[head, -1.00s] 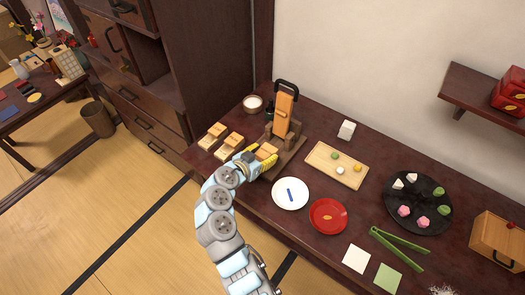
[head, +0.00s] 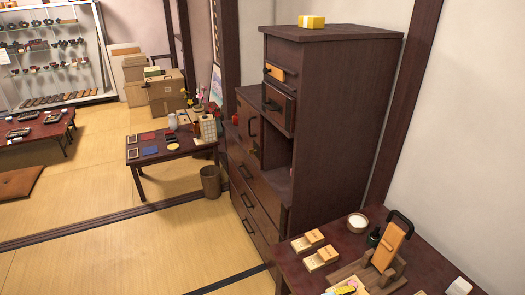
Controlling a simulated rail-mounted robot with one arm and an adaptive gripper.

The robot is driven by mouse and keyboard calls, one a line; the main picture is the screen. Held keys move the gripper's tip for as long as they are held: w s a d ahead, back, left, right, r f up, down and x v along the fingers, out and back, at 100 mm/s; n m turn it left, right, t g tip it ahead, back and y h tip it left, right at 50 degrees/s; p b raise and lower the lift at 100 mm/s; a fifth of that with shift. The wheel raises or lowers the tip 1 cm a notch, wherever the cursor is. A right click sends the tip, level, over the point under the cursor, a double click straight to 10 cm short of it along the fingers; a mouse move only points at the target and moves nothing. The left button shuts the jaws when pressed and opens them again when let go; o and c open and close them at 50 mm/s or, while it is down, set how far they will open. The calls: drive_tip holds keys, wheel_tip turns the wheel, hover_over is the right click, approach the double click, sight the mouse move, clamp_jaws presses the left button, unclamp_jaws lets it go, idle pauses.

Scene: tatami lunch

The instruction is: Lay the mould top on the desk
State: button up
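Two pale wooden moulds, one (head: 307,241) behind the other (head: 321,258), lie on the dark counter (head: 420,268) at the lower right. Each looks like a stack of blocks. A further light wooden piece (head: 357,284) shows at the bottom edge, beside the wooden press. A small yellow part of my gripper (head: 343,290) is at this piece, cut off by the picture edge. Its fingers do not show clearly, so I cannot tell its grip. A dark low desk (head: 180,155) stands at centre left, with red and blue squares and small items on it.
The wooden press with a black handle (head: 388,250) stands on the counter near a white bowl (head: 358,222). A tall dark cabinet (head: 335,110) rises between counter and desk. A bin (head: 210,182) stands by the desk. The tatami in front is clear.

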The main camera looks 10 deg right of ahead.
drive_tip(key=w+a+f+n+t+y, duration=0.25)
drive_tip(key=w+a+n+t, duration=0.2)
drive_tip(key=a, duration=0.35)
drive_tip(key=w+a+f+n+t+y, duration=0.2)
drive_tip(key=w+a+n+t+y, duration=0.15)
drive_tip(key=w+a, duration=0.35)
drive_tip(key=w+a+r+n+t+y, duration=0.15)
drive_tip(key=a+n+y, duration=0.25)
drive_tip(key=a, duration=0.6)
drive_tip(key=w+a+r+n+t+y, duration=0.1)
drive_tip(key=a+r+n+y, duration=0.2)
drive_tip(key=a, duration=0.7)
drive_tip(key=s+r+p, duration=0.5)
drive_tip(key=r+p, duration=0.8)
drive_tip(key=p, duration=0.2)
drive_tip(key=s+r+p, duration=0.5)
drive_tip(key=r+p, duration=0.7)
drive_tip(key=p, duration=0.4)
drive_tip(key=shift+s+r+n, duration=0.3)
drive_tip(key=shift+s+r, duration=0.05)
drive_tip(key=shift+s, duration=0.05)
drive_tip(key=shift+f, duration=0.1)
